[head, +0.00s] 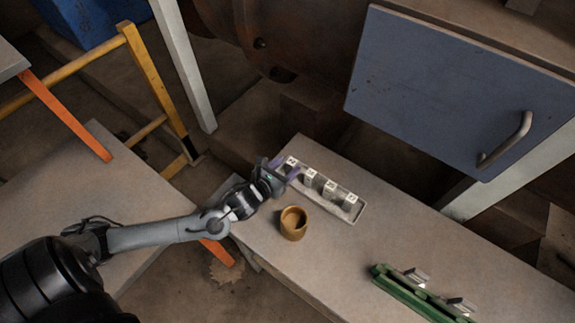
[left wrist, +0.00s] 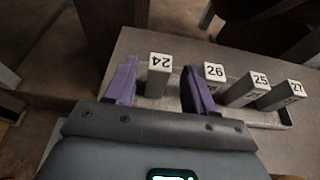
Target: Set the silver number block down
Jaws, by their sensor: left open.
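My left gripper (head: 283,170) is open at the far left end of a grey tray (head: 350,212). In the left wrist view its two purple fingers (left wrist: 158,72) are on either side of a silver block (left wrist: 158,80) marked 24, with visible gaps. The 24 block appears to stand upright in the tray's left end; its base is partly hidden. Silver blocks marked 26 (left wrist: 214,73), 25 (left wrist: 246,90) and 27 (left wrist: 281,95) stand in a row to its right. My right gripper is not in view.
A brown cup (head: 293,224) stands on the bench (head: 330,262) in front of the tray. A green rack (head: 405,292) with small metal pieces lies at the right. A blue-grey cabinet door (head: 450,95) hangs behind the bench. The bench between cup and rack is clear.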

